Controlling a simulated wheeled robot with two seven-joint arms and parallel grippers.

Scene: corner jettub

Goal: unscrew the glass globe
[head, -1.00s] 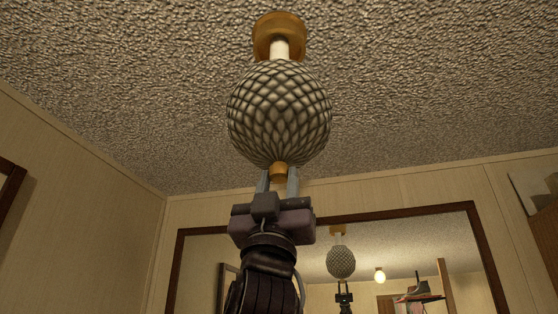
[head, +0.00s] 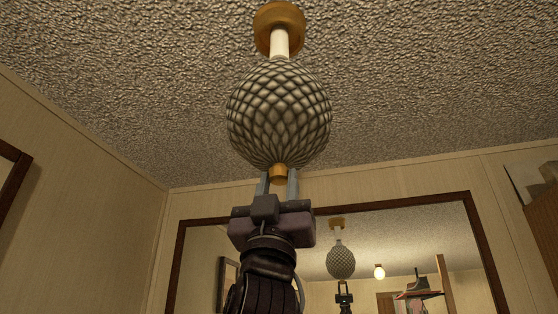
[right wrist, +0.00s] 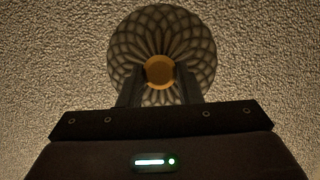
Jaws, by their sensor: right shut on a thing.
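The glass globe (head: 278,112) is round with a pale and dark scale pattern. It sits below a brass ceiling mount (head: 279,32), with a white stem (head: 280,45) showing between them. A small gold knob (head: 279,174) is at the globe's bottom. My right gripper (head: 278,183) comes up from below and is shut on this knob, one finger on each side. In the right wrist view the globe (right wrist: 125,45) is seen from beneath, with the gold knob (right wrist: 159,71) between the fingers of my right gripper (right wrist: 159,88). My left gripper is not in view.
The textured ceiling (head: 420,80) is close above. A dark-framed mirror (head: 210,255) on the panelled wall reflects the globe, my arm and a lit bulb. A wooden frame (head: 10,180) is at the left edge. The space around the globe is clear.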

